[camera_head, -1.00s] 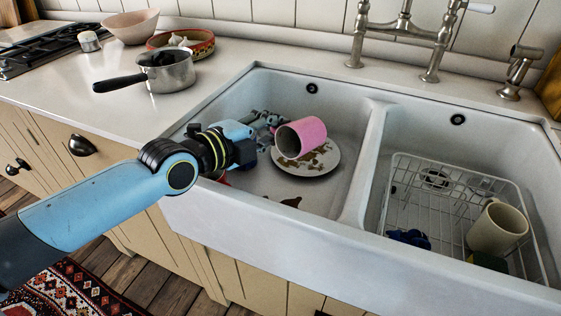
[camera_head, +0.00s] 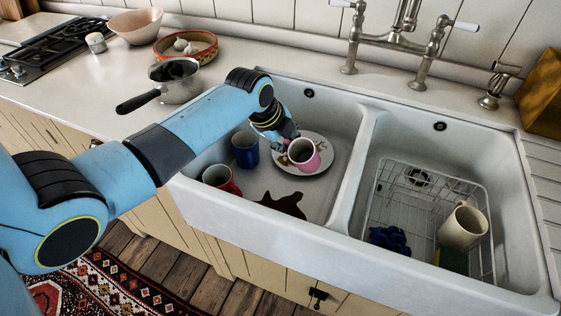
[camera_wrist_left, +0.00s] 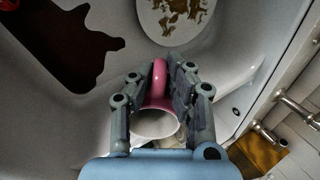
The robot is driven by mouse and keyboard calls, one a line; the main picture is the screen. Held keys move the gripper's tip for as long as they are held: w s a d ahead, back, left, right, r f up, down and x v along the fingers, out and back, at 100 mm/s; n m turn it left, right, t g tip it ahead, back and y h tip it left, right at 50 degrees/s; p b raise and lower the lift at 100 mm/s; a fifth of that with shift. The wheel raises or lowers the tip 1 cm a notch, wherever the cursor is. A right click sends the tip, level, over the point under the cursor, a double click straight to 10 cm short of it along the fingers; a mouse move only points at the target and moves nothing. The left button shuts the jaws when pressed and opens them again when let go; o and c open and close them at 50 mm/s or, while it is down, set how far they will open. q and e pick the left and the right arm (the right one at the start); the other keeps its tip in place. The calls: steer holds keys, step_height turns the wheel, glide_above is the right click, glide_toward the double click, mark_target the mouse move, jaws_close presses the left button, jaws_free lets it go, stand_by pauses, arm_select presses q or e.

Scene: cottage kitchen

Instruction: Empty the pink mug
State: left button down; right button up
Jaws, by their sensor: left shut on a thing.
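The pink mug (camera_head: 304,157) is in the left sink basin, in front of a stained white plate (camera_head: 326,150) that it partly covers. Its mouth faces mostly up, and its inside looks pale. In the left wrist view the mug (camera_wrist_left: 157,122) shows between the fingers. My left gripper (camera_head: 288,138) is shut on its handle; in the wrist view the gripper (camera_wrist_left: 159,78) has a finger on each side of the handle. I cannot tell whether the mug touches the plate. A dark brown spill (camera_head: 284,203) lies on the basin floor. My right gripper is not in view.
A blue mug (camera_head: 245,151) and a red mug (camera_head: 221,178) stand at the basin's left side. A divider (camera_head: 352,165) separates the right basin, where a wire rack (camera_head: 398,196) holds a cream mug (camera_head: 462,228). A saucepan (camera_head: 174,83) stands on the counter.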

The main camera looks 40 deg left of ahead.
arm_select(q)
steer(key=shift+w+d+f+g, duration=0.15)
steer(key=shift+w+f+g, duration=0.05)
steer(key=shift+w+g, duration=0.7)
steer(key=shift+w+f+g+b, duration=0.25)
steer(key=shift+w+g+b, duration=0.05)
steer(key=shift+g+b, duration=0.1)
steer(key=w+g+b, duration=0.1)
steer(key=b, duration=0.1)
steer(key=w+f+g+b, duration=0.1)
steer(key=g+b, duration=0.1)
steer(key=shift+d+y, duration=0.1)
steer(key=shift+y, duration=0.2)
